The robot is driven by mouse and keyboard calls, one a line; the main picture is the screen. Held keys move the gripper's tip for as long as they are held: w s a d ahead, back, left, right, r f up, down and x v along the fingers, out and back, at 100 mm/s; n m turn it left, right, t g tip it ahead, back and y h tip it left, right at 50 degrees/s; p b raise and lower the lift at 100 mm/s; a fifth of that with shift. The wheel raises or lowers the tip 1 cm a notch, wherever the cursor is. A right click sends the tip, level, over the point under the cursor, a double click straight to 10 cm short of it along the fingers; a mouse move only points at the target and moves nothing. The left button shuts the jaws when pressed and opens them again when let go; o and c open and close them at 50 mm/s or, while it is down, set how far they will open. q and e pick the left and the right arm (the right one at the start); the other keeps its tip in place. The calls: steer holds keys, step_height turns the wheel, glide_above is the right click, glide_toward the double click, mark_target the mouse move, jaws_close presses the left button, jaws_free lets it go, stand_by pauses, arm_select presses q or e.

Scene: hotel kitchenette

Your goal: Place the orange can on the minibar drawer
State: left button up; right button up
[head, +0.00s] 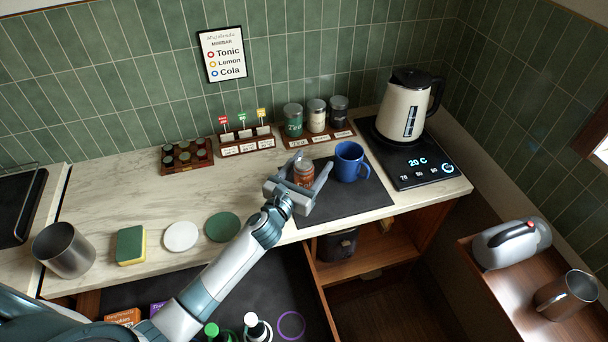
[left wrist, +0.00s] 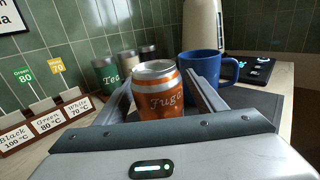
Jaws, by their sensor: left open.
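The orange can (head: 304,174), with a pale lid and white lettering, stands upright on the dark mat (head: 305,211) on the counter. My left gripper (head: 312,163) is open, with one finger on each side of the can. In the left wrist view the can (left wrist: 159,92) stands between the spread fingers, its lower part hidden by the gripper body. I cannot tell if a finger touches it. An open drawer (head: 275,268) with a dark floor, likely the minibar drawer, extends below the counter front, partly hidden by my left arm. My right gripper is not in view.
A blue mug (head: 350,162) stands close right of the can. A kettle (head: 408,104) and several canisters (head: 317,115) stand behind. The drawer holds boxes (head: 123,317), a green-capped bottle (head: 212,331), a white-capped bottle (head: 252,325) and a purple ring (head: 291,325).

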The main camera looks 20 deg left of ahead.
arm_select(q)
steer(key=shift+w, duration=0.2)
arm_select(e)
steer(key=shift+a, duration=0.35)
arm_select(q)
steer(key=c, duration=1.5)
steer(key=shift+o, duration=0.2)
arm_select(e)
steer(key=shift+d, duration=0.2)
arm_select(q)
steer(key=shift+r, duration=0.15)
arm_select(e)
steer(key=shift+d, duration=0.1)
